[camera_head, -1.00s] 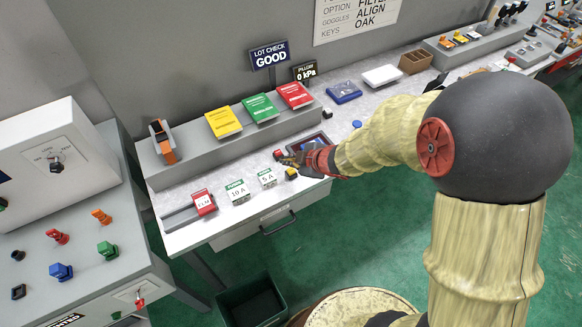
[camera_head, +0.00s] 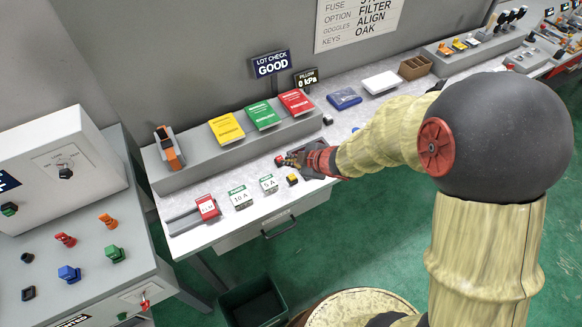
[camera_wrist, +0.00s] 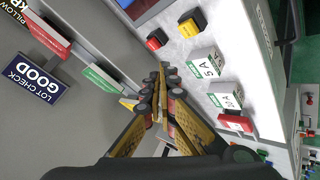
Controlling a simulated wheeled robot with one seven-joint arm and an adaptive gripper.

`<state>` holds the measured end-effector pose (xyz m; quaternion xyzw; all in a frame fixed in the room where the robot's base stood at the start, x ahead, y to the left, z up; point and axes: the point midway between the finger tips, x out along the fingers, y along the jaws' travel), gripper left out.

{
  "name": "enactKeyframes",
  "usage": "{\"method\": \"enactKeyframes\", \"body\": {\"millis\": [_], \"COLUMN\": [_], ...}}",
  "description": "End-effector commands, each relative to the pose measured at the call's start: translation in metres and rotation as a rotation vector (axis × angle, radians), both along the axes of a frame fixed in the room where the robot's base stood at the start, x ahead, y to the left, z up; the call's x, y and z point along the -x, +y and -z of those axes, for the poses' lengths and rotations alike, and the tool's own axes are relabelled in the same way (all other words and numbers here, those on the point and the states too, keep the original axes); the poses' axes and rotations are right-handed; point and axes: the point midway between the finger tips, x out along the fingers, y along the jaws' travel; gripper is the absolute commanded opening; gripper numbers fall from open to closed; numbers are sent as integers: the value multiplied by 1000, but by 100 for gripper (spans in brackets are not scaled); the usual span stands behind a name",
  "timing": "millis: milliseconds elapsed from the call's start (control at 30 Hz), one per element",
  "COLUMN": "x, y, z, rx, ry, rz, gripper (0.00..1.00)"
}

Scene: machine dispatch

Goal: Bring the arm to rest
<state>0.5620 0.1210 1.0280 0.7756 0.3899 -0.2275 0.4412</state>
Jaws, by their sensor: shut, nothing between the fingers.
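My arm reaches over the bench from the right in the head view, bent at the dark elbow, with its striped forearm pointing left. My gripper (camera_head: 288,160) is above the grey-topped bench, close to a red button (camera_head: 280,160) and a dark rectangular panel (camera_head: 316,148). In the wrist view my gripper (camera_wrist: 162,78) has its yellow-and-black fingers together at the tips, with nothing between them. The forearm and gripper hide part of the dark panel.
Fuse blocks marked 10 A (camera_head: 241,198) and 5 A (camera_head: 269,184) stand near the front edge. Yellow (camera_head: 227,129), green (camera_head: 262,115) and red (camera_head: 296,102) packets lie on the raised ledge. A dark green bin (camera_head: 254,303) stands on the floor.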

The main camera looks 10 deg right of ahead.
Motion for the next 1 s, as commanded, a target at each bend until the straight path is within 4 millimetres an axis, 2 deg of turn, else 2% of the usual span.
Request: {"method": "enactKeyframes", "body": {"millis": [233, 333, 467, 567, 700, 800, 900, 1000], "x": [0, 1, 9, 26, 58, 90, 130, 170], "y": [0, -9, -44, -82, -130, -153, -164, -163], "z": [0, 6, 25, 34, 14, -10, -38, -65], "rx": [0, 24, 89, 143, 180, 171, 129, 59], "ry": [2, 21, 100, 188, 284, 351, 423, 494], "rz": [3, 29, 165, 340, 604, 786, 955, 1087], "gripper": [0, 0, 0, 0, 0, 0, 0, 0]}}
